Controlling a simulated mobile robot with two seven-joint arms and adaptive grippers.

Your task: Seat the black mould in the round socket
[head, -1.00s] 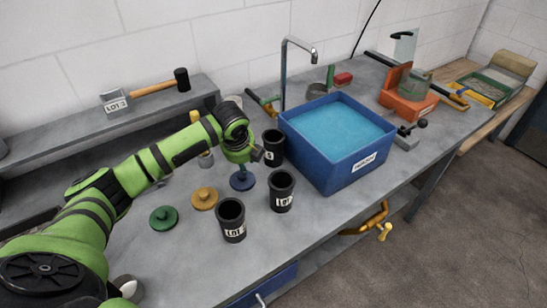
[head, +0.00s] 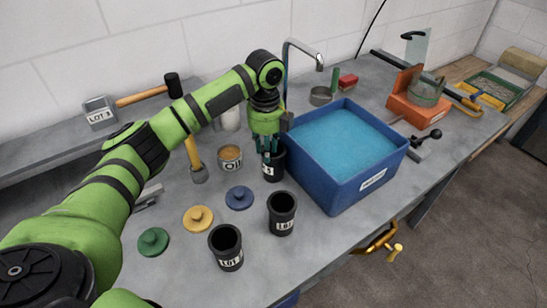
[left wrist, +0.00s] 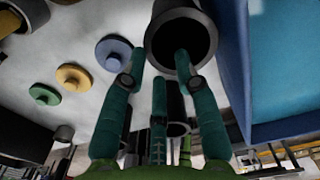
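Three black moulds stand upright on the grey bench: the back one (head: 272,171) beside the blue tub, a middle one (head: 281,214) and a front one (head: 227,248), with white labels. My left gripper (head: 267,151) points down at the back mould, its teal fingers at the rim. In the left wrist view the fingers (left wrist: 158,66) are spread, and one fingertip overlaps the mouth of the back mould (left wrist: 160,38); contact cannot be told. I cannot make out a round socket with certainty; an orange fixture (head: 410,112) holds a round greenish part. My right gripper is not in view.
The blue tub (head: 372,181) of water stands close right of the back mould. Blue (head: 239,198), yellow (head: 198,218) and green (head: 153,241) lids lie left. A tin (head: 230,160) and a tap (head: 287,65) stand behind. The front bench strip is clear.

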